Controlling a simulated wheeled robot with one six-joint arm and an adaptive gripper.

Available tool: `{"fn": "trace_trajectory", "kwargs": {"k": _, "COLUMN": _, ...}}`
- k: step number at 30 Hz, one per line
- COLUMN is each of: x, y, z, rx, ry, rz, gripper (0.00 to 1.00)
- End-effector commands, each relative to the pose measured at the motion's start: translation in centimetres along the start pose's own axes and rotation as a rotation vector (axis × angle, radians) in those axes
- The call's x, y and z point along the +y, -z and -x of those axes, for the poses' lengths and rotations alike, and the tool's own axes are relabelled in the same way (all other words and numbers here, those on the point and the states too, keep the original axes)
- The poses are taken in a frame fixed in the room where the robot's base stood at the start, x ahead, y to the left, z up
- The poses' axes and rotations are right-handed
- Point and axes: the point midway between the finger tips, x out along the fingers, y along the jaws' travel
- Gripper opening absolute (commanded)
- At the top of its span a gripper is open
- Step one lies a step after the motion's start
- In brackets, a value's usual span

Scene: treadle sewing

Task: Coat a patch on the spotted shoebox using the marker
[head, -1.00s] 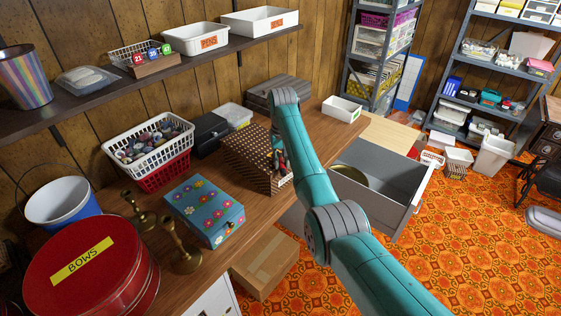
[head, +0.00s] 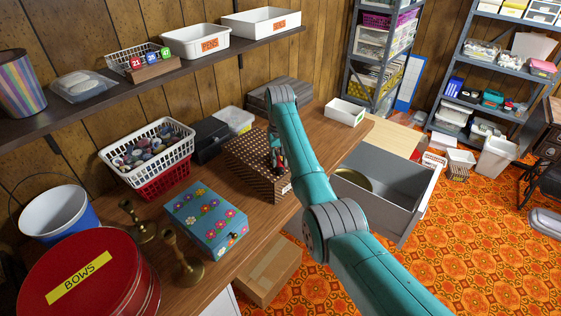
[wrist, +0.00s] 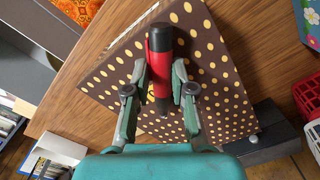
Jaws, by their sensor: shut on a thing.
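The spotted shoebox (head: 250,161) is brown with cream dots and sits on the wooden bench. It fills the middle of the wrist view (wrist: 213,72). The marker (wrist: 160,62) is red with a black end, and my gripper (wrist: 161,84) is shut on it. In the wrist view the marker lies over the box's dotted surface, and I cannot tell whether its tip touches. In the head view my gripper (head: 277,160) is at the box's right part, partly hidden by my arm. No coated patch can be made out on the visible dots.
A flowered box (head: 207,222), brass candlesticks (head: 184,258) and a red BOWS tin (head: 88,272) stand nearer on the bench. A white basket (head: 148,148) and a dark box (head: 209,140) are behind left. An open grey drawer (head: 402,205) lies right.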

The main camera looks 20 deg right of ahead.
Motion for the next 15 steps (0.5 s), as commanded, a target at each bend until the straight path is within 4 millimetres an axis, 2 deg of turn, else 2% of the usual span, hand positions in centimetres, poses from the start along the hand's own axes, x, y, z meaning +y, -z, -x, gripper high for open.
{"fn": "trace_trajectory", "kwargs": {"k": 1, "x": 0.1, "y": 0.2, "z": 1.7, "rx": 0.008, "ry": 0.000, "rz": -0.001, "gripper": 0.00}}
{"fn": "trace_trajectory", "kwargs": {"k": 15, "x": 0.1, "y": 0.6, "z": 5.7, "rx": 0.004, "ry": 0.000, "rz": 0.000, "gripper": 0.00}}
